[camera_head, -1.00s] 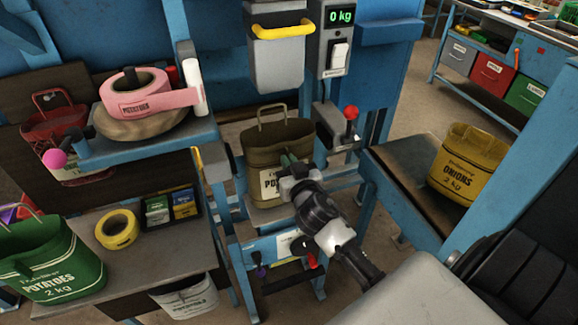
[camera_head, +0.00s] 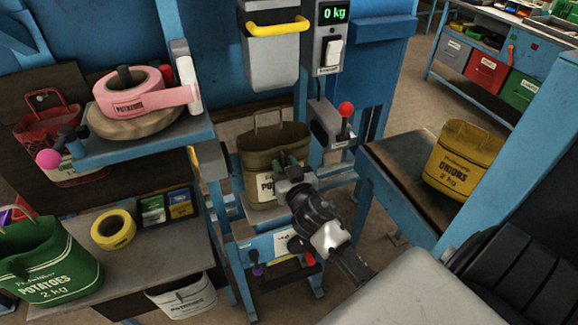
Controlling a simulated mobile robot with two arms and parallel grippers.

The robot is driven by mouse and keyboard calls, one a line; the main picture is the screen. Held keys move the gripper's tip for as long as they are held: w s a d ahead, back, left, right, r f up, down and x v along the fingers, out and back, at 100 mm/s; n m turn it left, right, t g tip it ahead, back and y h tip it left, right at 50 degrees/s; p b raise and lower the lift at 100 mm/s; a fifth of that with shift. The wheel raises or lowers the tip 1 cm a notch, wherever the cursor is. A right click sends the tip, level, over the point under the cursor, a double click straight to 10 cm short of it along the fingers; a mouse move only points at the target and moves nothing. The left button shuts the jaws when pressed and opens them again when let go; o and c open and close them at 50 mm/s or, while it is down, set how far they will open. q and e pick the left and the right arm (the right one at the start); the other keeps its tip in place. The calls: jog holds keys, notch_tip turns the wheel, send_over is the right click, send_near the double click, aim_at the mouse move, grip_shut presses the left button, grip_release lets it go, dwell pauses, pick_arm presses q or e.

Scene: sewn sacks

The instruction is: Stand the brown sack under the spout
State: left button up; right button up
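The brown sack (camera_head: 258,155) stands upright on a small platform below the grey spout (camera_head: 272,50), which has a yellow handle bar. The sack's wire handle is raised, and its white label is partly hidden by my gripper. My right gripper (camera_head: 284,172) is at the front right of the sack, with its fingertips against or just before the cloth. The fingers are small and overlap the sack, so I cannot tell whether they are shut on it. My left gripper is not in view.
A scale display (camera_head: 334,13) reads 0 kg. A red-knobbed lever (camera_head: 346,109) stands right of the sack. Blue posts flank the platform. A yellow onion sack (camera_head: 462,160) sits on the right bench, a green potato sack (camera_head: 45,265) on the left shelf.

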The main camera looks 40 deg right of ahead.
jog(key=b+v, duration=0.3)
jog(key=v, duration=0.9)
notch_tip(320, 180, down, 22)
jog(key=s+a+n+g+y, duration=0.1)
jog(key=a+n+g+y, duration=0.15)
jog(key=g, duration=0.25)
jog(key=s+a+f+g, duration=0.15)
jog(key=s+f, duration=0.25)
jog(key=f, duration=0.4)
jog(key=s+a+f+g, duration=0.1)
jog(key=s+f+g, duration=0.25)
jog(key=f, duration=0.35)
jog(key=s+f+g, duration=0.2)
jog(key=s+f, duration=0.3)
jog(key=s, duration=0.3)
jog(key=s+f+n+g+y, duration=0.1)
jog(key=s+f+g, duration=0.1)
jog(key=s+f, duration=0.3)
jog(key=s+a+f+n+g, duration=0.1)
jog(key=s+f, duration=0.4)
jog(key=s, duration=0.6)
jog(key=shift+s+f+g, duration=0.3)
jog(key=shift+f+g, duration=0.05)
jog(key=shift+g, duration=0.45)
